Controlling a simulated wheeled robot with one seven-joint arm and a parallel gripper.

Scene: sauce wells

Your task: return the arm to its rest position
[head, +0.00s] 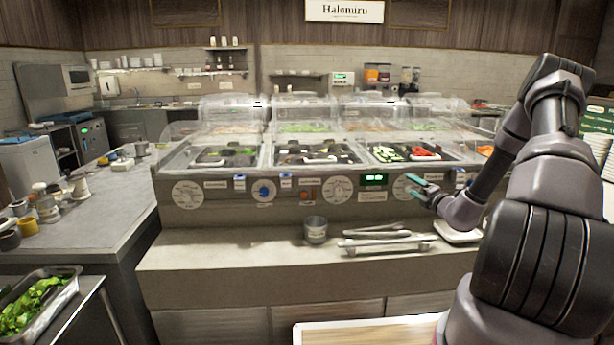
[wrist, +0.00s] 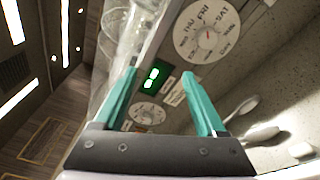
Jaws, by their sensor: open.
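My gripper (head: 420,188) is at the right in the head view, held in front of the counter's dial panel and above the steel shelf. In the wrist view its two teal fingers (wrist: 160,98) stand wide apart with nothing between them. Beyond the fingers are a green lit display (wrist: 151,78) and a round white dial (wrist: 207,31). My arm runs down the right side of the head view and hides part of the counter's right end.
The serving counter (head: 330,222) holds wells of food under clear covers. On its front shelf (head: 225,250) are a metal cup (head: 316,229), tongs (head: 385,242) and a white tray (head: 458,233). A wooden board (head: 365,333) lies at the bottom. Space in front of the panel is open.

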